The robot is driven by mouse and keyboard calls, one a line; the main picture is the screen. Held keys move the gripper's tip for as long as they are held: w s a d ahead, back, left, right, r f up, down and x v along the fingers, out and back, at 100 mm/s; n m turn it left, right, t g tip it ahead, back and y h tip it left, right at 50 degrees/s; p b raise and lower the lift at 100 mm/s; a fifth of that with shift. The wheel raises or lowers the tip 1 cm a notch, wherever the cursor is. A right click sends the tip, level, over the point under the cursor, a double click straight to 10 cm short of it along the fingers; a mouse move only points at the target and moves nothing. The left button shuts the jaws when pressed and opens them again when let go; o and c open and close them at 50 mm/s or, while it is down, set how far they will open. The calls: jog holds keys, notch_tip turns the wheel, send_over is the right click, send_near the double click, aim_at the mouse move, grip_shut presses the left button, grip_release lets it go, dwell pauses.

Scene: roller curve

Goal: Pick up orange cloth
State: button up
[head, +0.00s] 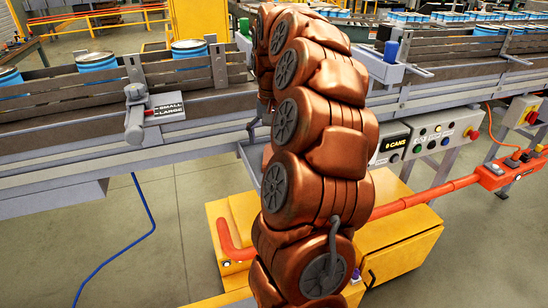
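I cannot make out an orange cloth in the head view. My copper-coloured arm stands upright through the middle of the view and covers part of the conveyor and the tray behind it. My gripper does not show.
A roller conveyor (215,112) with blue-banded cans (97,62) crosses the view. A metal tray (249,162) juts out below it, partly hidden. A control box (441,130), a yellow cabinet (405,250) and an orange-red pipe (425,197) stand right. A blue hose (143,205) crosses open floor left.

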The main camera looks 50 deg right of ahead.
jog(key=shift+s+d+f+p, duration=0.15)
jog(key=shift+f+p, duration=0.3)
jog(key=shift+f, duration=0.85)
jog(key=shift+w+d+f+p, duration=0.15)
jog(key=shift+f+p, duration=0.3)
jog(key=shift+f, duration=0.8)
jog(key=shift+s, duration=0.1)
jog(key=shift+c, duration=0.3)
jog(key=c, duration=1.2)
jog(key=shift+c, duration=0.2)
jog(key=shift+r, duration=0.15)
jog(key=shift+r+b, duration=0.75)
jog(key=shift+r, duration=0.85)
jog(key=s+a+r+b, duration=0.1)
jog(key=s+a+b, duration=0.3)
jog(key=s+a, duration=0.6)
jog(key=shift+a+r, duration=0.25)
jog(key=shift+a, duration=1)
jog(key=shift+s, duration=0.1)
